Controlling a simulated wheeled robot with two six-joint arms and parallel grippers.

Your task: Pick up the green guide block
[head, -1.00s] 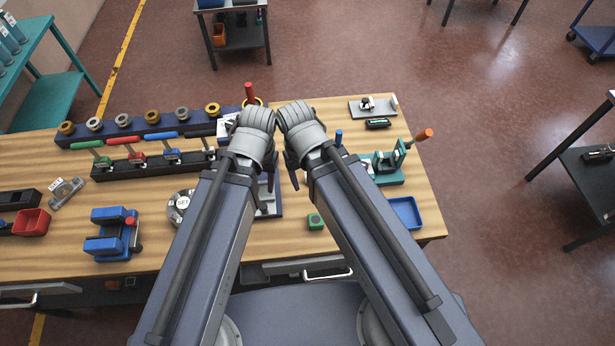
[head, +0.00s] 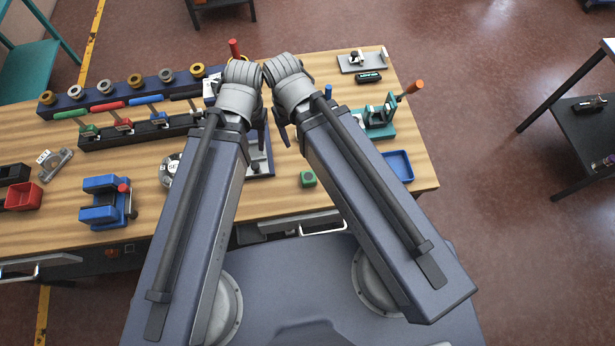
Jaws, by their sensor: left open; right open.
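The green guide block (head: 308,178) is a small cube with a darker round mark on top. It sits on the wooden bench near the front edge, between my two arms in the head view. My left gripper (head: 262,140) is mostly hidden behind my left wrist, above the middle of the bench. My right gripper (head: 284,137) shows as dark fingers below my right wrist. Both grippers are open and apart from the block, farther back on the bench, and nothing shows in them.
The bench (head: 230,205) also holds a blue tray (head: 399,166) and a teal fixture (head: 379,122) at right. A blue vise (head: 101,213), a red bin (head: 24,197) and a rack of rings (head: 120,91) stand at left. Bare wood surrounds the block.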

